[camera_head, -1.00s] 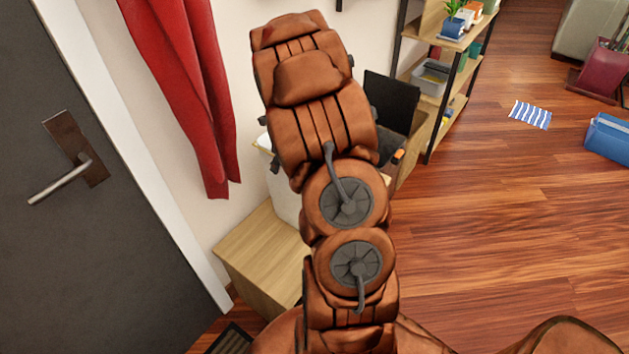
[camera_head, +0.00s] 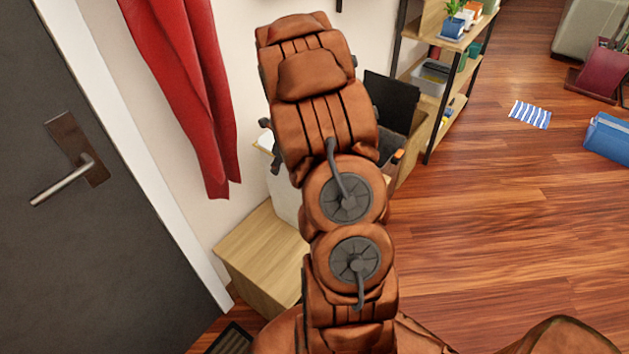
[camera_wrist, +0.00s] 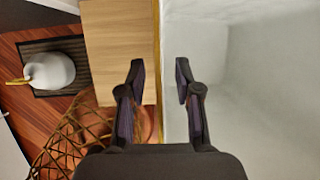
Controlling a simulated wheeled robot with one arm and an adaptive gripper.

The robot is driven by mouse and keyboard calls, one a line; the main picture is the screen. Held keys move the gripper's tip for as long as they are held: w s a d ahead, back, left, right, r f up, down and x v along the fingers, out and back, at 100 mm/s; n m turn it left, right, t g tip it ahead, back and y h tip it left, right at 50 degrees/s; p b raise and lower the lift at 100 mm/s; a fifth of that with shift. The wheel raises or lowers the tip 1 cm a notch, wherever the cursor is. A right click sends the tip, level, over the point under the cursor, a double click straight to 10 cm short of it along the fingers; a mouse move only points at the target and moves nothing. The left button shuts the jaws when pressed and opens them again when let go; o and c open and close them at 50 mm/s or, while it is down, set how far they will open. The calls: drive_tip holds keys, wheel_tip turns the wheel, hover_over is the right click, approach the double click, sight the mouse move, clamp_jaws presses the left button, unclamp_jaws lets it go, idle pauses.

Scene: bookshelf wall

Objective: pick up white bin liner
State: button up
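The white bin liner (camera_wrist: 262,95) fills the right half of the wrist view, as the pale inside of a bin with a thin yellow rim (camera_wrist: 157,45). In the head view the white bin (camera_head: 286,192) stands behind my arm, mostly hidden. My gripper (camera_wrist: 160,70) is open, its two dark fingers apart. In the wrist view the rim runs between the fingers, one on each side of it. I cannot tell whether either finger touches it.
A light wooden cabinet (camera_head: 262,252) stands beside the bin. A red curtain (camera_head: 187,90) and a dark door (camera_head: 75,250) are at left. A shelf (camera_head: 432,130) stands beyond the bin. A wire basket (camera_wrist: 72,135) shows low in the wrist view. Floor at right is mostly clear.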

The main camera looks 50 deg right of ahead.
clamp_jaws()
idle(0.3)
